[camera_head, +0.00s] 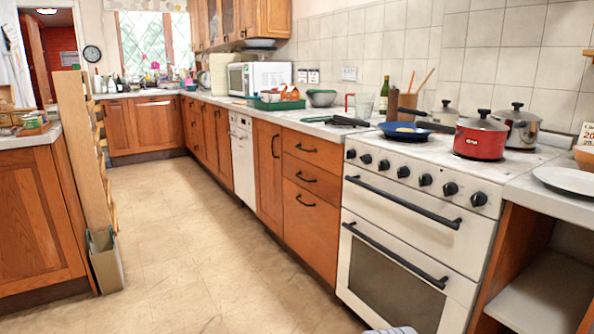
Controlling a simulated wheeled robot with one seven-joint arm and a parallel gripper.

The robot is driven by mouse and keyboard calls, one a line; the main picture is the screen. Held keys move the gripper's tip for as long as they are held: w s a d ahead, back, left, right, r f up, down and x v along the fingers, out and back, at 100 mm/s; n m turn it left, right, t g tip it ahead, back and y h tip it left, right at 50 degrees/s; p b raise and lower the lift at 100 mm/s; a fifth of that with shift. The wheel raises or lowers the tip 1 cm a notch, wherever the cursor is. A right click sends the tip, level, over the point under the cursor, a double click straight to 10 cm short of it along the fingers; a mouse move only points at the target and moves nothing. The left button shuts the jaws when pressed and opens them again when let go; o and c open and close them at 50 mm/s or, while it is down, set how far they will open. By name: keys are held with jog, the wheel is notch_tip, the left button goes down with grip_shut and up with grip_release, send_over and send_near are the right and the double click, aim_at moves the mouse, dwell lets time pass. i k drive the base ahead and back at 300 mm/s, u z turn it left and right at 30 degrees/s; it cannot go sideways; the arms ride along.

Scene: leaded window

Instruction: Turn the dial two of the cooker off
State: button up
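The white cooker (400,215) stands at the right, its front facing left toward the open floor. A row of several black dials runs along its front panel, above the upper oven door handle. The second dial from the left (366,159) is small in view, and its pointer angle cannot be read. No numbers on the dials are legible, so I cannot tell which end the count starts from. My gripper is not in view. A pale grey shape at the bottom edge, before the cooker, may be part of my arm.
A red pot (481,139) and a blue pan (404,132) stand on the cooker top; the pan's dark handle points right. Two black oven handles (398,201) stick out below the dials. A wooden rack (80,150) stands left.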

aim_at(366, 158)
jog(key=u, duration=0.55)
jog(key=i, duration=0.65)
jog(key=u, duration=0.7)
jog(key=i, duration=0.85)
jog(key=z, duration=0.1)
